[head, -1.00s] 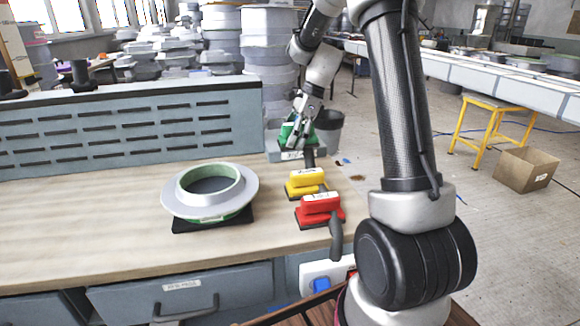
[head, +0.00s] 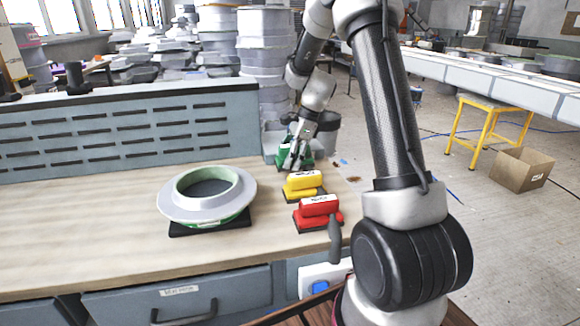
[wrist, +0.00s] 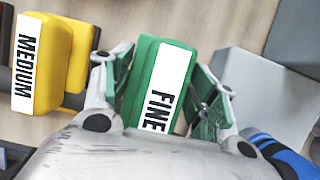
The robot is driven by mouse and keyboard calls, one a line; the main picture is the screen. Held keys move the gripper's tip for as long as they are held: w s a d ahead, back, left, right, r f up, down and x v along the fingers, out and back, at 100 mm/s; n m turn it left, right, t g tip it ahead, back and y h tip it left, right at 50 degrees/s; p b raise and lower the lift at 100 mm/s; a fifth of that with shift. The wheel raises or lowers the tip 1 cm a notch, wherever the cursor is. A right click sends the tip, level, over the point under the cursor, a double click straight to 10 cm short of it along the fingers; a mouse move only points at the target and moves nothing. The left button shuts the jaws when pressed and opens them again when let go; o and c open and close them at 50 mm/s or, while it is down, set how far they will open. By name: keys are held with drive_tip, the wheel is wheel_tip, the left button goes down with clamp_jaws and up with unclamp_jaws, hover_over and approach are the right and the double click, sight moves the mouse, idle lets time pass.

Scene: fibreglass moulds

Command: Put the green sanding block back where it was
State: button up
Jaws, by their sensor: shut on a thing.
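The green sanding block (wrist: 152,75), with a white label reading FINE, sits between the fingers of my gripper (wrist: 165,100) in the wrist view. My gripper is shut on it. In the head view my gripper (head: 295,158) and the green block (head: 281,155) are at the far right part of the bench, just behind the yellow sanding block (head: 303,181). The fingers partly hide the green block there. I cannot tell whether its base touches the bench. The yellow block, labelled MEDIUM, also shows at the left of the wrist view (wrist: 60,60).
A red sanding block (head: 319,206) sits in front of the yellow one. A grey ring-shaped mould (head: 207,196) rests on a black pad at the bench's middle. A grey bin (wrist: 268,95) is right of the gripper. The bench's left side is clear.

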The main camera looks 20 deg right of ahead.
drive_tip(key=shift+f, duration=1.4)
drive_tip(key=shift+f, duration=0.15)
drive_tip(key=o, duration=1.1)
drive_tip(key=shift+c, duration=0.2)
